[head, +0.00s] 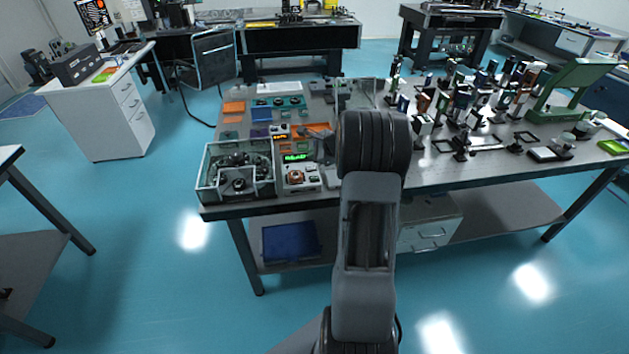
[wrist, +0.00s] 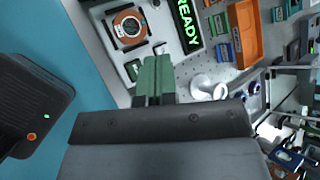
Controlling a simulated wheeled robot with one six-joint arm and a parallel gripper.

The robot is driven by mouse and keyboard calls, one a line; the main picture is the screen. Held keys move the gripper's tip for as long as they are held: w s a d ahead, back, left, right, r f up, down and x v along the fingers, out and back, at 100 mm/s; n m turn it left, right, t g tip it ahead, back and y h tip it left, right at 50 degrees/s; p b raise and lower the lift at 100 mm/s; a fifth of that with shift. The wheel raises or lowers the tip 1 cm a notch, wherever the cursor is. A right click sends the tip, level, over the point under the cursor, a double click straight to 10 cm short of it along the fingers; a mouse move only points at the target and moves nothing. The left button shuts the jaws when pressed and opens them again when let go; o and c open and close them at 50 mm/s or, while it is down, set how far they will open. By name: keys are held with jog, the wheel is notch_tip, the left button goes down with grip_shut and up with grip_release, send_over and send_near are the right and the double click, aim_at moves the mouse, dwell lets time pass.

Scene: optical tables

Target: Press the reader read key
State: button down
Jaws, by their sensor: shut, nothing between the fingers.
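The reader (wrist: 115,45) is a pale box with a lit green READY display (wrist: 187,25) and an orange-ringed round well (wrist: 128,27). In the head view the reader (head: 299,180) stands at the table's front edge, its display glowing green. My gripper (wrist: 155,58) is shut and empty, its green fingers pointing at the reader's lower face. A small green key (wrist: 133,69) lies just left of the fingertips, and a small key (wrist: 160,48) shows right at them. I cannot tell which is the read key, or whether the tips touch.
A glass-walled box (head: 236,172) stands left of the reader. An orange tray (wrist: 245,35) and white round parts (wrist: 207,88) lie to the right in the wrist view. Crowded optics mounts (head: 465,110) fill the table's right side.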

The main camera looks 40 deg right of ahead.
aim_at(314, 178)
jog(key=shift+f+b, duration=2.4)
jog(key=shift+f, duration=0.9)
jog(key=shift+f, duration=0.2)
jog(key=shift+f+b, duration=0.25)
jog(key=shift+b, duration=0.25)
jog(key=shift+f+b, duration=0.4)
jog(key=shift+r, duration=0.2)
jog(key=shift+r+p, duration=0.65)
jog(key=shift+r, duration=0.15)
jog(key=shift+r+p, duration=1.95)
jog(key=shift+r, duration=0.45)
